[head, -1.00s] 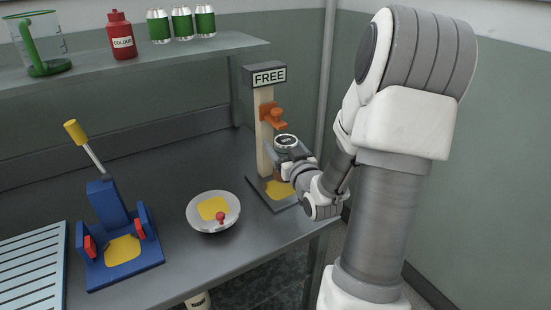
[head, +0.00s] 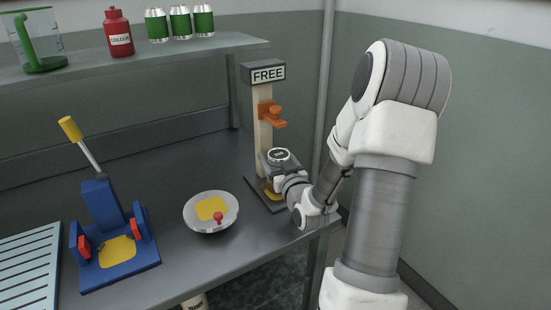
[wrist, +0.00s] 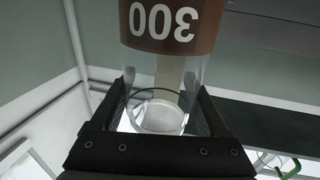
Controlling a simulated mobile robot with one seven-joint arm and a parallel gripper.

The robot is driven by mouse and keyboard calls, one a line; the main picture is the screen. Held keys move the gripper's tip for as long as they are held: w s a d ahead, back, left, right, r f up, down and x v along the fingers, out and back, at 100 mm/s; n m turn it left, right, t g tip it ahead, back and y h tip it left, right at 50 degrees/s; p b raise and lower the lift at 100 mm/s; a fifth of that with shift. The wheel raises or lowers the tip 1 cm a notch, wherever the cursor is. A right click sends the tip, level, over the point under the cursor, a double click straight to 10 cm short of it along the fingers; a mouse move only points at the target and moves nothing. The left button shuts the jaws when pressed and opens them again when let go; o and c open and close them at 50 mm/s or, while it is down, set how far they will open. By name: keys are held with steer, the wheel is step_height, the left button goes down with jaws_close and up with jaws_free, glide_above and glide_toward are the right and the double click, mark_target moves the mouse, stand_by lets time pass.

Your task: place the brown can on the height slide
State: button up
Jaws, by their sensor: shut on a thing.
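My gripper (head: 275,167) is shut on the brown can, whose round lid (head: 279,155) shows at the height slide. In the wrist view the can's brown band (wrist: 172,25) reads "300" upside down, and its clear-looking part lies between my gripper's fingers (wrist: 165,98). The height slide (head: 263,135) is a pale upright post with a "FREE" sign on top, an orange slider and a dark base with a yellow patch (head: 269,189). The can is below the orange slider, over the base. My gripper hides its lower part, so I cannot tell whether it touches the base.
A grey round dish (head: 210,226) with a yellow patch and red knob stands left of the slide. A blue lever press (head: 113,240) and a slatted rack (head: 28,268) are farther left. A shelf (head: 140,62) above holds a jug, a red bottle and green cans.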

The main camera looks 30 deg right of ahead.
mark_target(274, 166)
steer(key=o, duration=1.2)
steer(key=shift+r, duration=0.1)
steer(key=shift+r+p, duration=0.2)
steer(key=shift+p, duration=0.3)
steer(key=v, duration=0.6)
steer(key=shift+s+p, duration=0.2)
steer(key=shift+p, duration=0.15)
steer(key=shift+r+p, duration=0.15)
steer(key=shift+p, duration=1.1)
steer(key=shift+s+p, duration=0.1)
steer(key=shift+p, duration=0.4)
steer(key=shift+s+p, duration=0.1)
steer(key=shift+p, duration=0.35)
